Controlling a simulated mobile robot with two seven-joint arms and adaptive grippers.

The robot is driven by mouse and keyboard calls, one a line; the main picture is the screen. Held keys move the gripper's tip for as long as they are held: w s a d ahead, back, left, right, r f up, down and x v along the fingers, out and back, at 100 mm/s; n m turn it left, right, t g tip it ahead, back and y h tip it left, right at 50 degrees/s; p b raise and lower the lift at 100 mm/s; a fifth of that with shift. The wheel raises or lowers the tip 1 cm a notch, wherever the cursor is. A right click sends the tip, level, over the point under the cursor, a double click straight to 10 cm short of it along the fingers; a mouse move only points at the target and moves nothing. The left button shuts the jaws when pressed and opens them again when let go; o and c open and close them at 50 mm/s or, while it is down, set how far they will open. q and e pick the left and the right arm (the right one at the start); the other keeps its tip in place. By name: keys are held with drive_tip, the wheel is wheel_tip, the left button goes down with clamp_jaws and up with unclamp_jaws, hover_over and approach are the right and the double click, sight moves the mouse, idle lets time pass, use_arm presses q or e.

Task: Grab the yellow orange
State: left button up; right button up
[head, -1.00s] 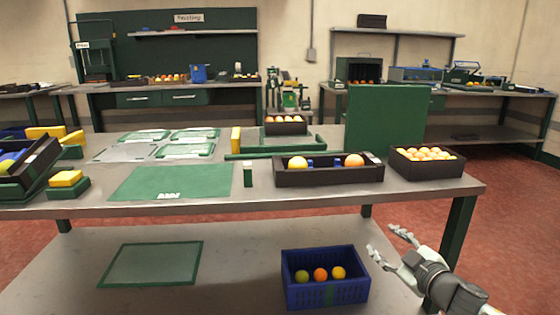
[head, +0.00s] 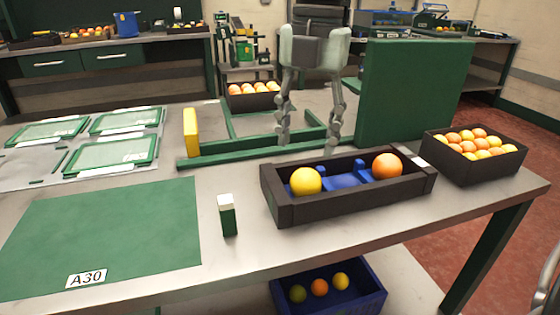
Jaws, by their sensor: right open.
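The yellow orange (head: 306,181) sits in the left compartment of a dark tray (head: 350,201) on the table. An orange-coloured one (head: 387,166) sits in its right compartment, with a blue insert (head: 341,181) between them. My right gripper (head: 308,148) points down with its two fingers spread. It is open and empty. In the picture its fingertips show above the tray's back edge, apart from the yellow orange. My left gripper is not seen.
A full crate of oranges (head: 472,163) stands right of the tray, beside an upright green panel (head: 412,95). A small green block with a white top (head: 227,215) stands left of it. A green mat (head: 105,235) covers the left front. A blue crate (head: 370,297) is below.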

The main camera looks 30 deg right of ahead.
sight(307, 171)
drive_tip(key=shift+w+d, duration=0.1)
drive_tip(key=shift+d, duration=0.05)
drive_tip(key=shift+f, duration=0.35)
drive_tip(key=f, duration=0.5)
drive_tip(key=shift+s+f+p, duration=0.25)
drive_tip(key=shift+s+p, duration=0.05)
drive_tip(key=shift+p, duration=0.05)
drive_tip(key=shift+f, duration=0.55)
drive_tip(key=shift+w, duration=0.1)
drive_tip(key=c, duration=0.6)
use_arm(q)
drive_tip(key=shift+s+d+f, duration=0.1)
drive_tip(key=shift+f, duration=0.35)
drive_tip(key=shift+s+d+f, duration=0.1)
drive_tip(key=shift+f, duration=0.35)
use_arm(e)
drive_tip(key=shift+c, duration=1)
